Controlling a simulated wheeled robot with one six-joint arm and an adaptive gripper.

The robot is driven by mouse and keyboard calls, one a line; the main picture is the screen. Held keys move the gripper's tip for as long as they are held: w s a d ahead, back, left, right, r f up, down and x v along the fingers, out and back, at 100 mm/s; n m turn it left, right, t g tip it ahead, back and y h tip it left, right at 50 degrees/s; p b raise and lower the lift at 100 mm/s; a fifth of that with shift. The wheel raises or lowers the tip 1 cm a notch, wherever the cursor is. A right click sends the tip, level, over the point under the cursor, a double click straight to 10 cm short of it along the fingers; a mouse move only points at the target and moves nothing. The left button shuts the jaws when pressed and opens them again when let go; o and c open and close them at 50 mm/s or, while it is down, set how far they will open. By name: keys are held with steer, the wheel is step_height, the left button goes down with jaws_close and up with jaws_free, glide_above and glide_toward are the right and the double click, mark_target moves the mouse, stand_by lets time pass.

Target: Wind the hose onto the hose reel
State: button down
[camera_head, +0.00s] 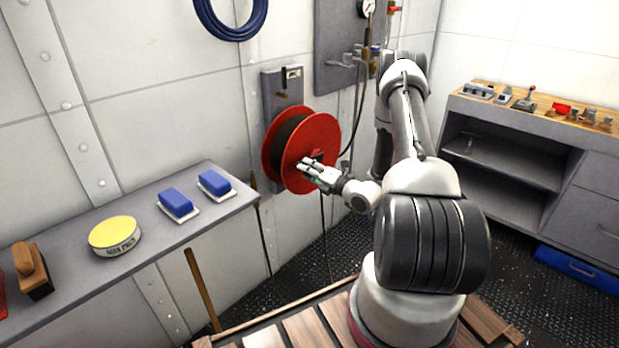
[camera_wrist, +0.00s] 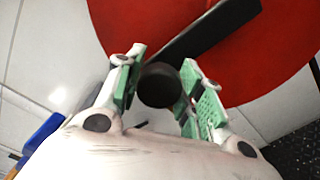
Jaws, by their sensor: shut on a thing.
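The red hose reel (camera_head: 323,130) is mounted on a grey wall bracket (camera_head: 283,88) in the head view. A dark hose (camera_head: 287,139) is wound between its two discs. The reel's red face fills the top of the wrist view (camera_wrist: 260,55). A black crank arm (camera_wrist: 207,30) crosses that face and ends in a round black knob (camera_wrist: 159,85). My gripper (camera_head: 309,166) is at the front of the reel, with the knob between its green-padded fingers (camera_wrist: 158,92). It is shut on the knob. The fingers hide the knob's sides.
A grey shelf (camera_head: 80,262) at left holds two blue brushes (camera_head: 177,202), a yellow-topped tin (camera_head: 114,234) and a wooden-handled tool (camera_head: 32,268). A workbench (camera_head: 505,150) stands at right. A blue case (camera_head: 578,272) lies on the dark floor. A wooden pole (camera_head: 203,290) leans below the shelf.

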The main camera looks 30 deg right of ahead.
steer(key=r+m, duration=0.2)
steer(key=d+r+m, duration=0.1)
steer(key=shift+w+d+r+m, duration=0.1)
steer(key=shift+w+r+m, duration=0.15)
steer(key=shift+m, duration=0.15)
steer(key=shift+w+d+r+m, duration=0.2)
steer(key=shift+d+r+m, duration=0.5)
steer(key=shift+m, duration=0.4)
steer(key=shift+w+d+r+m, duration=0.25)
steer(key=shift+d+r+m, duration=0.4)
steer(key=shift+m, duration=0.45)
steer(key=shift+w+d+r+m, duration=0.2)
steer(key=shift+d+r+m, duration=0.45)
steer(key=shift+m, duration=0.45)
